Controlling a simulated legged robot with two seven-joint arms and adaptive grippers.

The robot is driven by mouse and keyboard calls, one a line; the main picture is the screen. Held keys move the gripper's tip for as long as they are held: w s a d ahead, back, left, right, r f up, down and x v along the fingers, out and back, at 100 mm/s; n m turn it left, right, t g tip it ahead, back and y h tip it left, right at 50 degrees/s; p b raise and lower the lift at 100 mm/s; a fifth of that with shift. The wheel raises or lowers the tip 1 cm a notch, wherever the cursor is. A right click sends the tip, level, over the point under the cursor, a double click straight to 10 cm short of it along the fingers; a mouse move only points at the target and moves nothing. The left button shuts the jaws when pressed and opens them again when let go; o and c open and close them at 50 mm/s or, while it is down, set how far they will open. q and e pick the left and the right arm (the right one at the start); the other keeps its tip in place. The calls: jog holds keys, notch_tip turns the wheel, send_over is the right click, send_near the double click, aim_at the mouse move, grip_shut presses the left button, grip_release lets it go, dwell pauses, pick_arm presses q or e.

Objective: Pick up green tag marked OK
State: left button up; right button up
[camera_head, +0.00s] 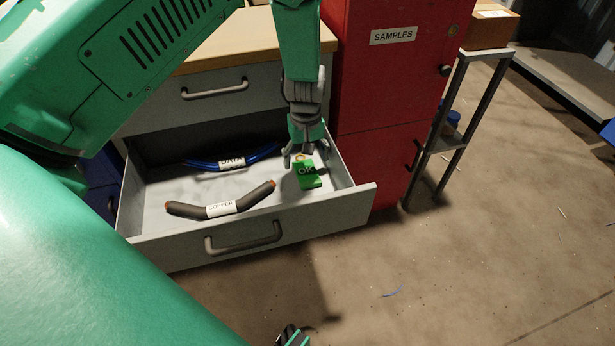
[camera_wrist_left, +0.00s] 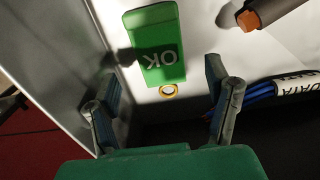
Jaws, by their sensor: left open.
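The green tag marked OK (camera_head: 307,175) lies in the open drawer, near its right side wall. A small yellow ring (camera_head: 299,156) shows at its far end. My left gripper (camera_head: 302,152) points down over the drawer at the tag's ring end, open and empty. In the left wrist view the tag (camera_wrist_left: 158,45) lies beyond and between the spread fingers (camera_wrist_left: 161,75), with its ring (camera_wrist_left: 168,90) toward me. No finger visibly grips it. A small dark and green part at the bottom edge seems to be my right gripper (camera_head: 291,336), mostly cut off.
The drawer (camera_head: 330,205) also holds a dark cable labelled COPPER (camera_head: 221,208) and a blue cable labelled DATA (camera_head: 231,164) farther back. A red SAMPLES cabinet (camera_head: 385,100) stands right of it. The drawer wall (camera_wrist_left: 70,70) runs close to the left fingers.

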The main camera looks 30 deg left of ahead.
aim_at(306, 170)
pick_arm(q)
notch_tip(306, 170, down, 4)
jog(key=shift+r+b, duration=0.15)
jog(key=shift+b, duration=0.45)
jog(key=shift+r, duration=0.1)
jog(key=c, duration=1)
